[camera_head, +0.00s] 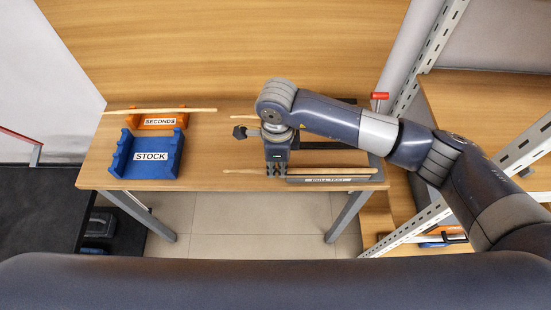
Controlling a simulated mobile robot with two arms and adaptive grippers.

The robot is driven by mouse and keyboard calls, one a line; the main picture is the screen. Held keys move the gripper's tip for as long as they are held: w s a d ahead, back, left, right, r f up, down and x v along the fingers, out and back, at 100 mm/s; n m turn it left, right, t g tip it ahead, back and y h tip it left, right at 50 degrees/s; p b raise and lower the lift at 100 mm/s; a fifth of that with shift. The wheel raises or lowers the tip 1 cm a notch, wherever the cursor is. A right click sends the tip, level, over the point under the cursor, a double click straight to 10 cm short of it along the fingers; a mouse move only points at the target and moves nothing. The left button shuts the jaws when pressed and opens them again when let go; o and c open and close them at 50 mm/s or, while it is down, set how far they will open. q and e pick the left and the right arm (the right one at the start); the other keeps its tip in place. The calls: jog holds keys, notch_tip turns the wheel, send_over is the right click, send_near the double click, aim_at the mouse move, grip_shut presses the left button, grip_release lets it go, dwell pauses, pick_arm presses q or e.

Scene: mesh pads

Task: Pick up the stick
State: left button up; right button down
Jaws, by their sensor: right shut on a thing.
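A pale wooden stick (245,172) lies near the table's front edge. Its left end sticks out to the left of my right gripper. My right gripper (276,172) points down and is shut on this stick; the fingers hide its middle. A pale length (335,171) runs on to the right above a grey fixture with a label that seems to read "ROLL TEST" (335,180). I cannot tell whether it is the same stick. Another stick (243,117) shows farther back, partly hidden by my right arm. A longer stick (160,110) lies across the orange SECONDS holder (157,124). My left gripper is not in view.
A blue STOCK holder (151,156) stands at the table's left front. A dark frame with a red handle (380,96) stands at the right, partly behind my arm. Perforated metal shelving (428,55) rises on the right. The wooden table (215,150) is bare between the holders and the gripper.

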jog(key=s+d+r+b, duration=0.1)
jog(key=s+b, duration=0.2)
jog(key=s, duration=0.9)
jog(key=shift+d, duration=0.15)
jog(key=shift+r, duration=0.1)
